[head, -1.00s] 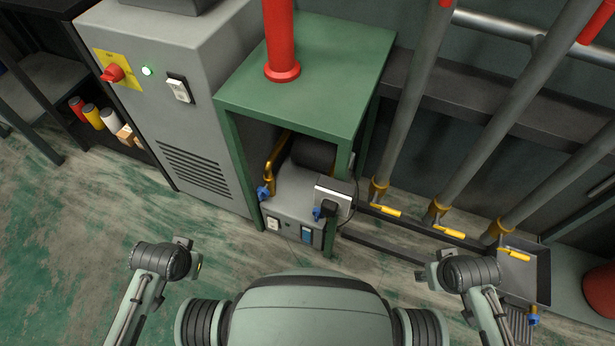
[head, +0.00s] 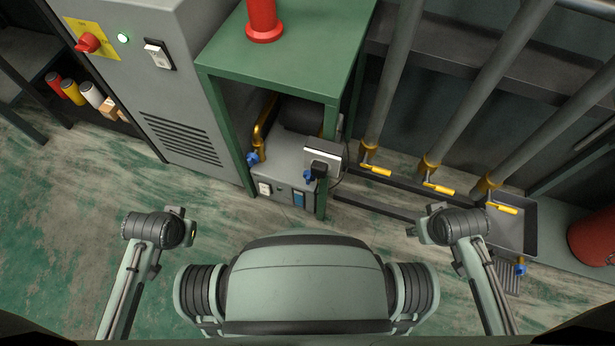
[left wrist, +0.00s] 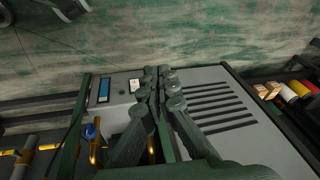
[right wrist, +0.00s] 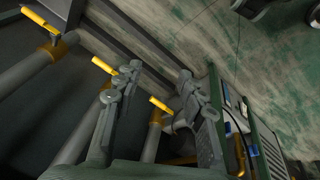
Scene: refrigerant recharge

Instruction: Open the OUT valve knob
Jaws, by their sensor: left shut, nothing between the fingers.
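The grey machine (head: 285,180) sits low inside the green frame. I cannot read which is OUT. One blue knob also shows in the left wrist view (left wrist: 90,131). My left gripper (head: 188,226) is in front of the grey cabinet, apart from both knobs; its fingers are closed together in the left wrist view (left wrist: 156,78). My right gripper (head: 418,222) is at the right, its fingers spread and empty in the right wrist view (right wrist: 157,80).
The green frame (head: 285,50) with its top and posts surrounds the machine. A grey cabinet (head: 180,110) stands on its left. Grey pipes with yellow-handled valves (head: 375,170) and a dark tray (head: 515,225) are on the right. Floor between me and the machine is clear.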

